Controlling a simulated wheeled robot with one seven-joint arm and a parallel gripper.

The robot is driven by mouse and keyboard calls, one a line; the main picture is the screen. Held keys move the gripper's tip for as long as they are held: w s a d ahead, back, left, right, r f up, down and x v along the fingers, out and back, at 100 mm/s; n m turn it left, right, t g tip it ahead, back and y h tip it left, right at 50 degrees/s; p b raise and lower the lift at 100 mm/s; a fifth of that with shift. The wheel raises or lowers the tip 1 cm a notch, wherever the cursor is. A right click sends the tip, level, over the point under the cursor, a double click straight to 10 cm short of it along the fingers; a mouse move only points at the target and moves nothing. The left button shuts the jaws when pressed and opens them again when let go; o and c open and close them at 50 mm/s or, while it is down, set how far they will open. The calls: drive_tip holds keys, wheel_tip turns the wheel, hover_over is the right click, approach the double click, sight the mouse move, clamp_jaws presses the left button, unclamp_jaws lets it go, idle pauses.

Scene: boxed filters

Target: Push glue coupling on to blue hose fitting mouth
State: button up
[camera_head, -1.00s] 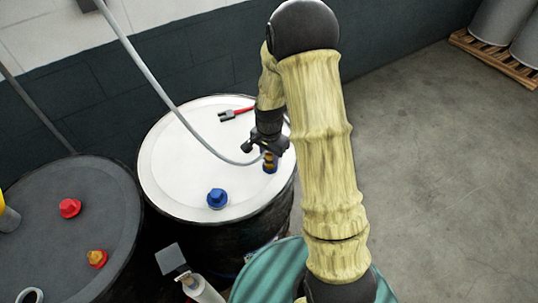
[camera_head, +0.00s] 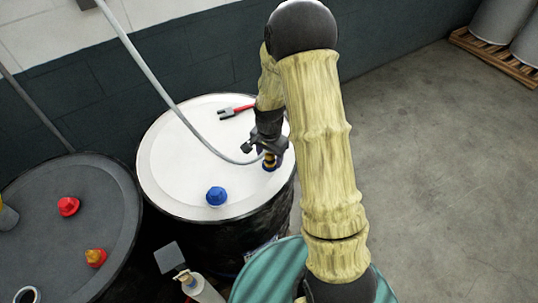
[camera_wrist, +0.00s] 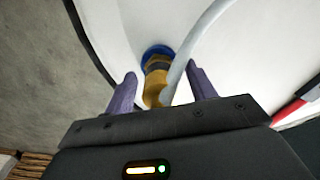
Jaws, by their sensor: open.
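The blue hose fitting (camera_wrist: 156,50) stands on the white drum lid, and its blue base also shows in the head view (camera_head: 268,168). The yellow-brass coupling (camera_wrist: 157,80) sits at the fitting's mouth, in line with it; I cannot tell how far on it is. A grey hose (camera_wrist: 186,56) runs to the coupling from above. My gripper (camera_wrist: 163,85) is open, its two purple-grey fingers on either side of the coupling with gaps between. In the head view my gripper (camera_head: 268,150) is above the right part of the lid, partly hiding the coupling.
The white drum lid (camera_head: 170,170) also holds a blue cap (camera_head: 216,196) and a red-handled tool (camera_head: 236,110). A dark drum (camera_head: 70,215) with red (camera_head: 68,206) and orange-red (camera_head: 95,257) caps stands left. A bottle (camera_head: 200,288) is in front.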

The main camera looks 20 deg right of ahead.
wheel_tip(320, 180, up, 17)
drive_tip(key=b, duration=0.3)
drive_tip(key=shift+r+b, duration=0.2)
drive_tip(key=shift+b, duration=0.15)
drive_tip(key=shift+s+a, duration=0.1)
idle(0.7)
drive_tip(key=s+f+n+t, duration=0.1)
drive_tip(key=s+f+n, duration=0.2)
drive_tip(key=s+n, duration=0.2)
drive_tip(key=s+f+n+t, duration=0.1)
drive_tip(key=s+f+n, duration=0.2)
drive_tip(key=s, duration=0.6)
drive_tip(key=shift+n, duration=0.9)
drive_tip(key=shift+s, duration=0.1)
